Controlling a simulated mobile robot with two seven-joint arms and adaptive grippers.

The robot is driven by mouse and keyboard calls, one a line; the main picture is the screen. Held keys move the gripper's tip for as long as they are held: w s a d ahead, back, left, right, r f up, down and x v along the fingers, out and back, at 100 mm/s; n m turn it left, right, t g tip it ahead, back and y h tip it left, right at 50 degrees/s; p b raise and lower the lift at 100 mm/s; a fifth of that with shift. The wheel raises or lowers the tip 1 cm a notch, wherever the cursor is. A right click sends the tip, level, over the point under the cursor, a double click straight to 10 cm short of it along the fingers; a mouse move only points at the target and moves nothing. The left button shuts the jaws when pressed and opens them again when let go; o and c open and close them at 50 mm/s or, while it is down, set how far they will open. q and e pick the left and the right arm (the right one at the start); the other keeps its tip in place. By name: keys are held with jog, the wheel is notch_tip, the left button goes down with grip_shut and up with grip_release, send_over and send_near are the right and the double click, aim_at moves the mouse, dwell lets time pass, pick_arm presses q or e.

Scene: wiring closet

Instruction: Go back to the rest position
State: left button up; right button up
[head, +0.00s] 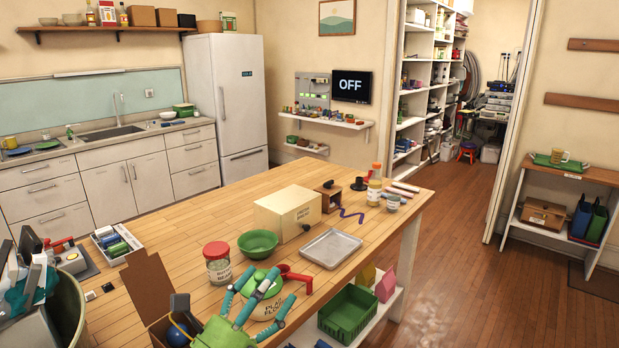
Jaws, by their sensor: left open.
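My left gripper (24,268), white and teal with dark parts, is at the lower left edge of the head view. It is open. I see nothing held between its fingers, though part of it is cut off by the picture edge. It overlaps a large dark green round container (70,310), and I cannot tell whether they touch.
Floor (450,240) is free on the right.

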pick_arm(q)
jog(key=s+a+f+n+g+y, duration=0.3)
jog(key=a+f+n+y, duration=0.35)
jog(key=f+n, duration=0.4)
jog(key=s+a+f+n+g+y, duration=0.25)
jog(key=a+f+n+y, duration=0.4)
jog(key=f+n, duration=0.35)
jog(key=s+f+n+g, duration=0.4)
jog(key=s+f+g, duration=0.15)
jog(key=s, duration=0.45)
jog(key=s+f+n+g, duration=0.4)
jog(key=s+f, duration=0.3)
jog(key=s, duration=0.3)
notch_tip(320, 180, down, 25)
jog(key=s+g+b, duration=0.1)
jog(key=s+b, duration=0.1)
jog(key=s+a+f+g+b, duration=0.1)
jog(key=s+a+f, duration=0.1)
jog(key=s+f, duration=1.2)
jog(key=shift+s+a+f+g, duration=0.15)
jog(key=shift+s+a+g, duration=0.15)
jog(key=shift+s, duration=0.5)
pick_arm(e)
jog(key=w+f, duration=0.2)
jog(key=f, duration=0.1)
pick_arm(q)
jog(key=shift+m, duration=0.25)
